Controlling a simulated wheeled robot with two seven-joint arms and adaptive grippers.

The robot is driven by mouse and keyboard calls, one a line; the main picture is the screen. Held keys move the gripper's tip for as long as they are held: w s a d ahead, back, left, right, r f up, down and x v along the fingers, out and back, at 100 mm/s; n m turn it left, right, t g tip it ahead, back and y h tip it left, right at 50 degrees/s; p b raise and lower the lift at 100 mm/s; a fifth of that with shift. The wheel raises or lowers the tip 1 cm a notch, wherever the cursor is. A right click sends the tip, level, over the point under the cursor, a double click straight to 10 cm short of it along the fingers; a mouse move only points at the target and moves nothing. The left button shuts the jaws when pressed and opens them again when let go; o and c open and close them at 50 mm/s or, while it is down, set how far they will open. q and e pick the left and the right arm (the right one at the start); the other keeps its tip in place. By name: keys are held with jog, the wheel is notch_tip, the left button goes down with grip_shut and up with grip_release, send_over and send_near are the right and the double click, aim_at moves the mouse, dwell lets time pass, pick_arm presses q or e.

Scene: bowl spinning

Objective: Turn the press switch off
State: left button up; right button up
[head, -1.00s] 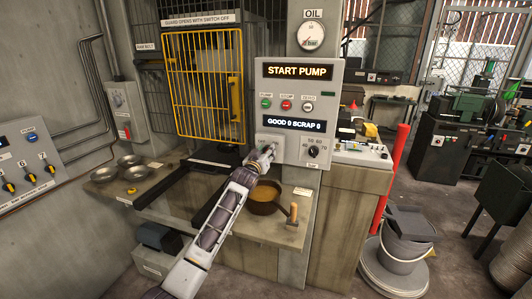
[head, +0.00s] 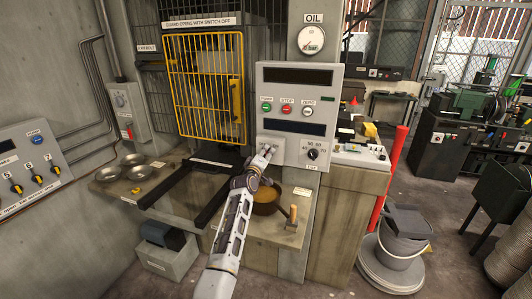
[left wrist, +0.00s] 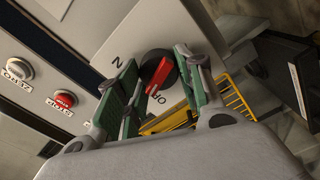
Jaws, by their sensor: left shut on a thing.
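The press switch is a rotary knob with a red handle (left wrist: 159,74) on a round dark base, seen in the left wrist view. Partly covered "ON" and "OFF" lettering stands beside it. My left gripper (left wrist: 158,88) has its green-padded fingers on both sides of the handle and is shut on it. In the head view this gripper (head: 267,153) is at the lower left of the grey control panel (head: 333,145) and hides most of the switch. The panel's upper display (head: 297,76) and lower display (head: 292,127) are dark. My right gripper is not in view.
A yellow mesh guard (head: 205,90) stands left of the panel, closed as far as I can see. A brown pan (head: 266,206) sits on the bench below my left gripper. Several metal bowls (head: 133,159) lie at the bench's left. A red post (head: 392,165) stands at the right.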

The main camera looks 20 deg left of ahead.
pick_arm(q)
jog(key=n+p, duration=0.2)
jog(key=n, duration=0.3)
jog(key=shift+f, duration=0.15)
dwell(0.5)
jog(key=o, duration=1)
